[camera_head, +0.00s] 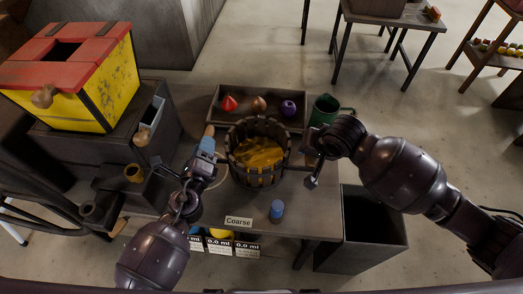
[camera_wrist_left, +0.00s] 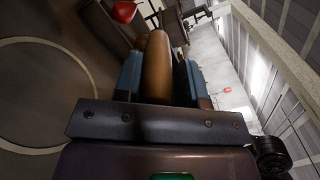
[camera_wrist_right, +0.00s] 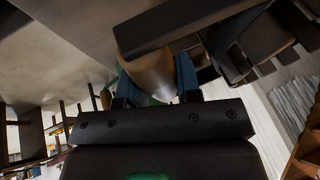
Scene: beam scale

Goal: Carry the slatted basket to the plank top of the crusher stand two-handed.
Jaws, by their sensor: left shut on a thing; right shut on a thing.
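The slatted basket (camera_head: 258,172), dark and round with golden contents, is at the middle of the head view over the grey table. I cannot tell whether it touches the tabletop. My left gripper (camera_head: 208,146) is at its left side, shut on a brown rounded handle (camera_wrist_left: 158,65) that shows between blue fingers in the left wrist view. My right gripper (camera_head: 314,150) is at its right side, shut on a tan handle (camera_wrist_right: 150,70) beside dark slats in the right wrist view. A yellow and red machine (camera_head: 95,85), possibly the crusher, stands on a dark base at left.
Behind the basket is a tray (camera_head: 260,91) with red, brown and purple pieces. A green mug (camera_head: 324,108) is near the right gripper. A blue cylinder (camera_head: 277,209) and a "Coarse" label (camera_head: 238,222) are in front. A dark open bin (camera_head: 375,225) stands at right.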

